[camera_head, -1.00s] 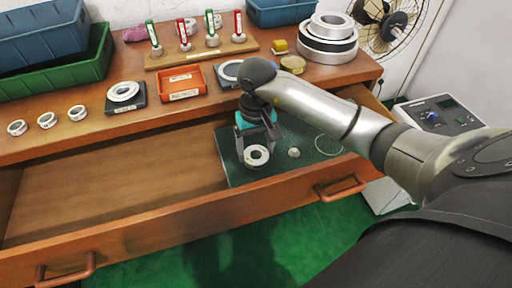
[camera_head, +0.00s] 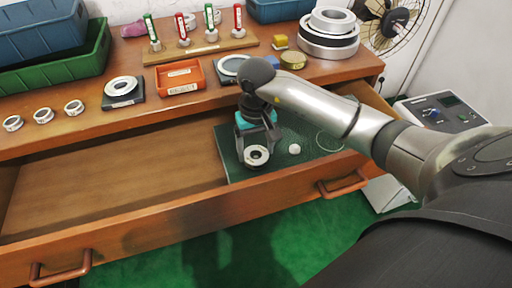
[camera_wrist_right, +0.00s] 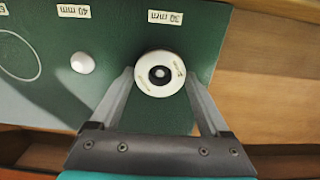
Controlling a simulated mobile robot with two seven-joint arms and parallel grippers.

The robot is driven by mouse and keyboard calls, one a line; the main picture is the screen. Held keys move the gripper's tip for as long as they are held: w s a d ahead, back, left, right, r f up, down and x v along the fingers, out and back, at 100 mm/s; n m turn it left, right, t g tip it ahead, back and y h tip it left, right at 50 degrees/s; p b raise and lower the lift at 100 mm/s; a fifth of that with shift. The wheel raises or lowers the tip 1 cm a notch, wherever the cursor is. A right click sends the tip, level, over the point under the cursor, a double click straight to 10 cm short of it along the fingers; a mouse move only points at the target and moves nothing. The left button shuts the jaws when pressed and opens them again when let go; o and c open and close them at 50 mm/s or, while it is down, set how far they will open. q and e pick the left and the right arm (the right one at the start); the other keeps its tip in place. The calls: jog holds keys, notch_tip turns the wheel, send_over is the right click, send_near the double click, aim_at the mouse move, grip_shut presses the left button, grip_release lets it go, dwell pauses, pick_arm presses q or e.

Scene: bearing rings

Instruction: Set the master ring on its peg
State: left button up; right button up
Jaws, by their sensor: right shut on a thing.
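The master ring (camera_head: 256,155) is a pale ring with a dark hole, also seen in the right wrist view (camera_wrist_right: 146,84). My right gripper (camera_head: 257,152) is shut on it, one finger on each side, over the green mat (camera_wrist_right: 120,45) in the open drawer. It is by the "30 mm" label (camera_wrist_right: 166,17). A small pale round tip (camera_wrist_right: 159,73) shows inside the hole, seemingly a peg; I cannot tell how far down the ring is. A bare white peg (camera_head: 294,149) stands beside it, by the "40 mm" label (camera_wrist_right: 74,11). My left gripper is not in view.
The drawer front (camera_head: 210,213) runs close in front of the gripper. The drawer's left part is empty. On the bench are several loose rings (camera_head: 43,116), a red tray (camera_head: 180,79), a rack with upright pegs (camera_head: 205,47) and stacked large rings (camera_head: 329,38).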

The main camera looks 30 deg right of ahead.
jog(key=shift+f, duration=0.3)
jog(key=o, duration=1.6)
jog(key=shift+c, duration=0.2)
notch_tip(320, 180, up, 15)
jog(key=p, duration=0.4)
jog(key=shift+r, duration=0.15)
